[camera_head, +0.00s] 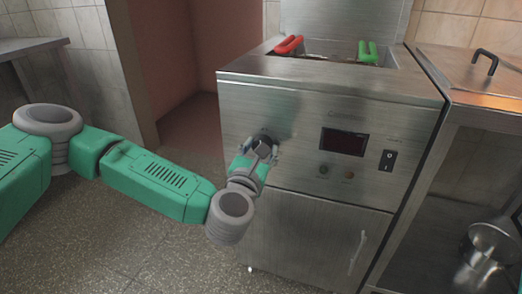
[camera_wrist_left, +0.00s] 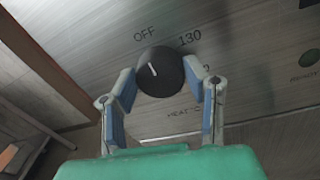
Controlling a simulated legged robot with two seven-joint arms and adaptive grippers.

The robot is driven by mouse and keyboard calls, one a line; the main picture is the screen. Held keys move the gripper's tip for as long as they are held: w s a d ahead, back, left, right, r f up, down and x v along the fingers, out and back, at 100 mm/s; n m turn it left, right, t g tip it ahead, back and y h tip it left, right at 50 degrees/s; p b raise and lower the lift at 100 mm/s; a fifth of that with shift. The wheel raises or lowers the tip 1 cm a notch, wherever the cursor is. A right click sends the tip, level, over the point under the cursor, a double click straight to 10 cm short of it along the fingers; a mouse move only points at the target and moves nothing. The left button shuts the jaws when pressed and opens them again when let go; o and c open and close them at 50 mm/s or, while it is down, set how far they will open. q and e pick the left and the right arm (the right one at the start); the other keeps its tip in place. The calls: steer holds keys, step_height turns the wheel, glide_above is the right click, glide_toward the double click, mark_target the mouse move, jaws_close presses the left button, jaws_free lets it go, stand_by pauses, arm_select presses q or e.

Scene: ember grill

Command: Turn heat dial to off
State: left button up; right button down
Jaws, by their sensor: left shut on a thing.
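The heat dial (camera_wrist_left: 160,70) is a round black knob with a white pointer line, on the steel front panel of the fryer (camera_head: 300,115). In the left wrist view, the pointer leans slightly left of straight up, toward the printed word OFF. The number 130 is printed to its upper right. My left gripper (camera_wrist_left: 160,82) has its two blue-padded fingers closed on both sides of the dial. In the head view my left gripper (camera_head: 262,150) is at the left of the panel and mostly covers the dial. My right gripper is not in view.
A dark display (camera_head: 343,142), a black rocker switch (camera_head: 388,160) and two small buttons are right of the dial. Red (camera_head: 289,44) and green (camera_head: 368,51) handles stick up from the fryer top. A cabinet door (camera_head: 310,235) with a vertical handle is below.

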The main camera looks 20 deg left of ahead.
arm_select(q)
steer(key=shift+s+f, duration=0.1)
steer(key=shift+f, duration=0.3)
steer(key=o, duration=1.1)
steer(key=shift+c, duration=0.2)
steer(key=shift+o, duration=0.5)
steer(key=shift+r, duration=0.15)
steer(key=s, duration=1.1)
steer(key=shift+s+d, duration=0.15)
steer(key=shift+s, duration=0.2)
